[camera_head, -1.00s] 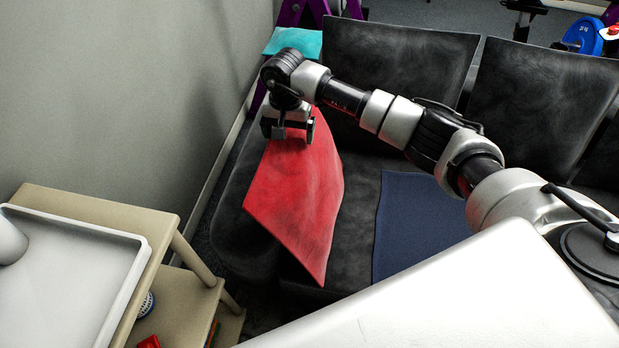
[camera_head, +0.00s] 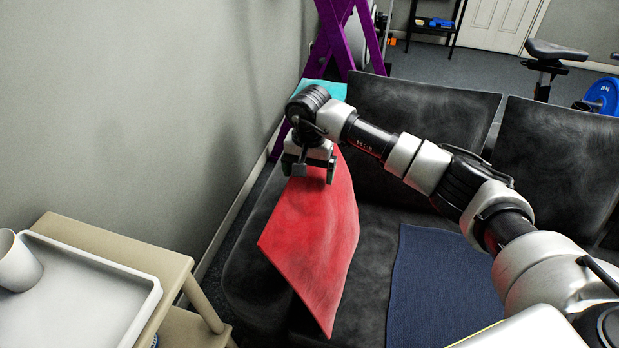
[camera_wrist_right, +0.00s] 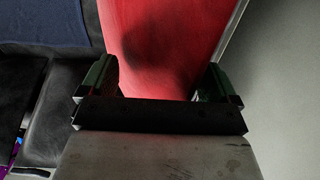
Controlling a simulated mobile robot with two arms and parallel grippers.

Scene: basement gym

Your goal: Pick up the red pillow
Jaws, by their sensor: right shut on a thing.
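The red pillow (camera_head: 318,238) hangs tilted below my right gripper (camera_head: 309,172), in front of the left end of the dark sofa. My right gripper is shut on its upper edge. In the right wrist view the red pillow (camera_wrist_right: 165,45) fills the space between the two fingers of the right gripper (camera_wrist_right: 158,85). Whether the pillow's lower end touches the sofa seat, I cannot tell. My left gripper is not in view.
A dark sofa (camera_head: 425,115) carries a blue cloth (camera_head: 440,285) and a teal pillow (camera_head: 327,88). A wooden side table (camera_head: 150,262) with a white tray (camera_head: 95,300) and white cup (camera_head: 15,262) stands at left. A grey wall borders the left side.

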